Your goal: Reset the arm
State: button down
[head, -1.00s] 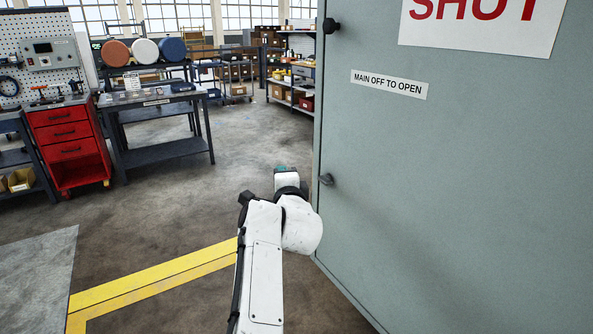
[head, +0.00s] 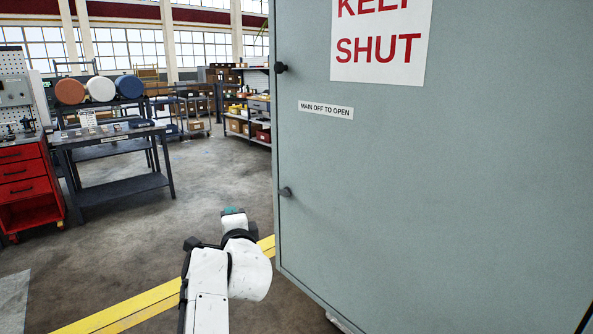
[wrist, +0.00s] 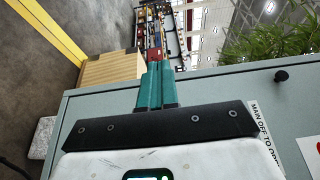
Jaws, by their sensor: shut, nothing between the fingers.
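My arm, white with dark joints, reaches forward in the lower middle of the head view, left of the grey-green cabinet (head: 430,190). My gripper shows in the wrist view as two teal fingers (wrist: 157,80) pressed together, with nothing between them. In the head view only a small teal part (head: 232,211) shows past the wrist. The gripper looks apart from the cabinet, though the exact gap is hard to tell.
The cabinet door has a lower handle (head: 285,192), an upper knob (head: 281,67) and a "KEEP SHUT" sign (head: 380,42). A workbench (head: 110,150) and red drawer cabinet (head: 22,190) stand left. Yellow floor tape (head: 120,312) crosses the floor. Open floor lies between bench and cabinet.

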jog(key=s+d+f+n+g+h, duration=0.1)
jog(key=d+f+n+h, duration=0.1)
jog(key=d+f, duration=0.6)
jog(key=s+d+f+n+g+h, duration=0.1)
jog(key=d+f+n, duration=0.15)
jog(key=d, duration=0.85)
jog(key=s+d+f+n+g+h+p, duration=0.1)
jog(key=s+d+f+g, duration=0.1)
jog(key=s+d+f, duration=0.5)
jog(key=s+d+f+n+g+h, duration=0.2)
jog(key=s+d+f, duration=0.2)
jog(key=d, duration=0.6)
jog(key=s+d+f+n+g, duration=0.2)
jog(key=s+d+f, duration=0.3)
jog(key=s, duration=0.5)
jog(key=s+f+n+g, duration=0.2)
jog(key=s+g, duration=0.2)
jog(key=s, duration=1.2)
jog(key=s+d+f+n+g+p, duration=0.1)
jog(key=s+g, duration=0.3)
jog(key=s, duration=1.3)
jog(key=shift+d+f+n, duration=0.3)
jog(key=shift+f+n, duration=0.15)
jog(key=shift+n, duration=0.2)
jog(key=c, duration=1.9)
grip_release()
